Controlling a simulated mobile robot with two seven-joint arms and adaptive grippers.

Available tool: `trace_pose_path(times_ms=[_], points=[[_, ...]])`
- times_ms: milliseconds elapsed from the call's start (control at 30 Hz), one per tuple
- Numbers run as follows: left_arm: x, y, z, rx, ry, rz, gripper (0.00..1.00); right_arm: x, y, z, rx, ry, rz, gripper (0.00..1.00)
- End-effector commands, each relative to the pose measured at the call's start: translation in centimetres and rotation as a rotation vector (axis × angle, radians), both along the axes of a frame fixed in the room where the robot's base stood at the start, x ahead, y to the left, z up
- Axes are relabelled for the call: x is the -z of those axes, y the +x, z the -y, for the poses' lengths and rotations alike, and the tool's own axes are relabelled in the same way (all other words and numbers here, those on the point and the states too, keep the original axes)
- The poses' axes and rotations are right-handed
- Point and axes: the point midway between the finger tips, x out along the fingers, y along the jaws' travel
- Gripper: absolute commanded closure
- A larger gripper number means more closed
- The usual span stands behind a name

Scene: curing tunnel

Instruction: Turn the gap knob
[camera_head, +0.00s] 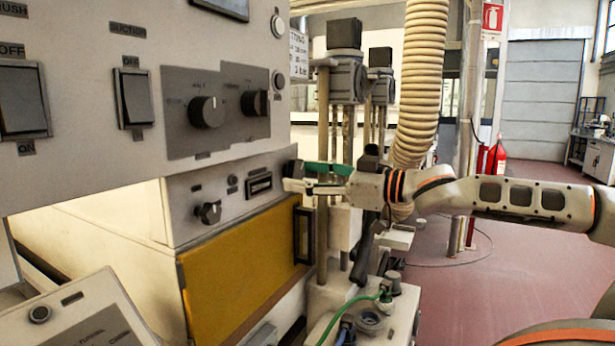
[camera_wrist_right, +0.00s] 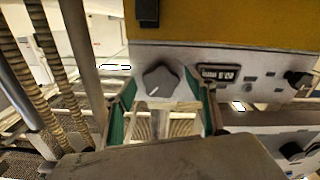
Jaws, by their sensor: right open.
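The gap knob looks to be the dark, star-shaped knob (camera_wrist_right: 160,80) with a pale pointer line, on the grey panel beside the small counter window (camera_wrist_right: 217,72). In the head view it is a dark shape (camera_head: 290,168) at the panel's right end, partly hidden by my right gripper. My right gripper (camera_head: 304,177) reaches in from the right and is open. In the wrist view its green-sided fingers (camera_wrist_right: 164,100) stand on either side of the knob's line, with the knob ahead between them. I cannot tell whether they touch it. My left gripper is not in view.
A yellow door (camera_head: 235,258) with a black handle (camera_head: 303,235) is below the panel. Another knob (camera_head: 208,212) is left of the counter. Steel posts (camera_head: 322,170) and a ribbed hose (camera_head: 421,80) stand close to my right gripper. Open floor (camera_head: 520,260) lies right.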

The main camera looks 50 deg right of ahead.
Motion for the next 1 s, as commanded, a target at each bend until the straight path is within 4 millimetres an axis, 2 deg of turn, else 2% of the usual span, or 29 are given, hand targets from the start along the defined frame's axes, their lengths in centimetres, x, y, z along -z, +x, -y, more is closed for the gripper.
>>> trace_pose_path(times_ms=[233, 700, 1000], points=[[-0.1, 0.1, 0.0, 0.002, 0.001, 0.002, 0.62, -0.1, -1.2, 0.5, 0.003, -0.003, 0.002, 0.44], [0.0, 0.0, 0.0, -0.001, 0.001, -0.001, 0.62, 0.0, -8.5, 2.6, 0.005, -0.003, -0.001, 0.44], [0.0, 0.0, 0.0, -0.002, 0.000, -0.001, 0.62, 0.0, -11.2, 3.3, 0.001, 0.000, -0.001, 0.44]])
